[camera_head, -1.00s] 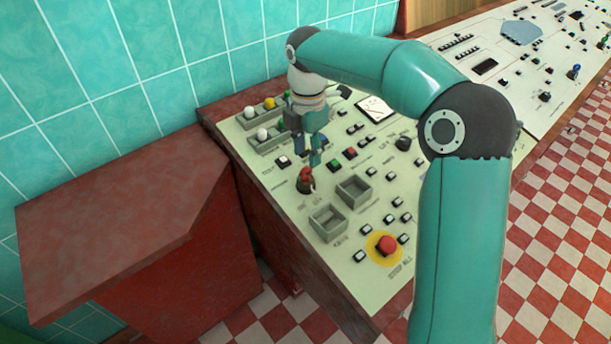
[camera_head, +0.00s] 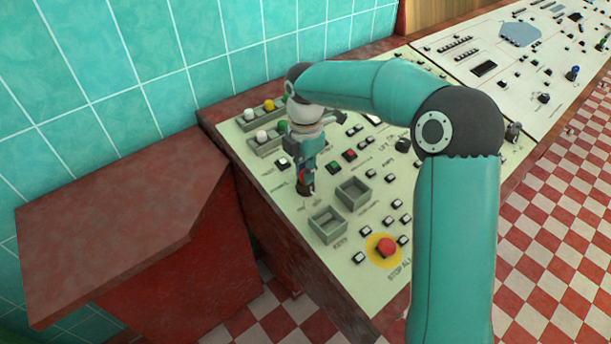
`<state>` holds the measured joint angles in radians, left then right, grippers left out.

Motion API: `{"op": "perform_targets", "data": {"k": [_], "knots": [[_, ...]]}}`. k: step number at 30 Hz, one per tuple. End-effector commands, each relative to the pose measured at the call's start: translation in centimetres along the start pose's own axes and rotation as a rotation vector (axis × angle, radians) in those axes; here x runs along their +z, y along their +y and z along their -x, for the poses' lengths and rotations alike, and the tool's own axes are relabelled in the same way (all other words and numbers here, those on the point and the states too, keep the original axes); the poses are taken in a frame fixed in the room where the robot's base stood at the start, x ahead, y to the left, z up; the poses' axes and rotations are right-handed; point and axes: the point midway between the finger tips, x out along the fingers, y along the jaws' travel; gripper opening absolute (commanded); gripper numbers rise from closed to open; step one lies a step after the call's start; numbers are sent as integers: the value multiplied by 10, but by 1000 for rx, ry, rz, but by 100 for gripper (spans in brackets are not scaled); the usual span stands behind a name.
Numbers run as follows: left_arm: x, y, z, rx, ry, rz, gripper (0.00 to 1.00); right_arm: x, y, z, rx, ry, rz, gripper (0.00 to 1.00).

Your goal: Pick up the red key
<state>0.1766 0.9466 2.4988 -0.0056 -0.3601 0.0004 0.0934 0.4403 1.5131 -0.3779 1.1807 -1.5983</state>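The red key (camera_head: 302,175) stands in a dark round switch on the cream control panel (camera_head: 335,268), near its left edge. Only a little of its red shows; my gripper hides the rest. My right gripper (camera_head: 307,172) points down right at the key, its fingers beside or around it. I cannot tell whether the fingers touch the key or how far they are closed. My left gripper is not in view.
Two empty grey trays (camera_head: 326,225) sit just in front of the key. A red stop button on a yellow disc (camera_head: 386,246) is at the front. White and coloured knobs (camera_head: 262,136) stand in holders behind. A red desk (camera_head: 120,225) is at left.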

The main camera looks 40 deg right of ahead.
Motion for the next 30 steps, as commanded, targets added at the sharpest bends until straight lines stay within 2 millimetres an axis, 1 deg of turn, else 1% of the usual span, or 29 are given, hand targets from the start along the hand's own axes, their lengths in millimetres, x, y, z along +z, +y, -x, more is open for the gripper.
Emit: {"op": "perform_targets", "data": {"k": [1, 2, 13, 19, 23, 26, 29, 30], "knots": [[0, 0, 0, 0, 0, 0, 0, 0, 0, 0, 0, 0, 0, 3], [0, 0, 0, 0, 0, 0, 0, 0, 0, 0, 0, 0, 0, 0], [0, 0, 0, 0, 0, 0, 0, 0, 0, 1, 1, 0, 0, 0], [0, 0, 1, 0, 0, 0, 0, 0, 0, 11, 2, 0, 0, 0], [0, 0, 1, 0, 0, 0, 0, 1, 0, 26, 4, 0, -1, 0], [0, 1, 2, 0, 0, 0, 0, 1, 0, 42, 5, 0, -2, 0], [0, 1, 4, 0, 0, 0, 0, 0, 0, 64, 7, 0, -2, 0], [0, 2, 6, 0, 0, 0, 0, 0, 1, 74, 6, 0, -2, 0]]}}
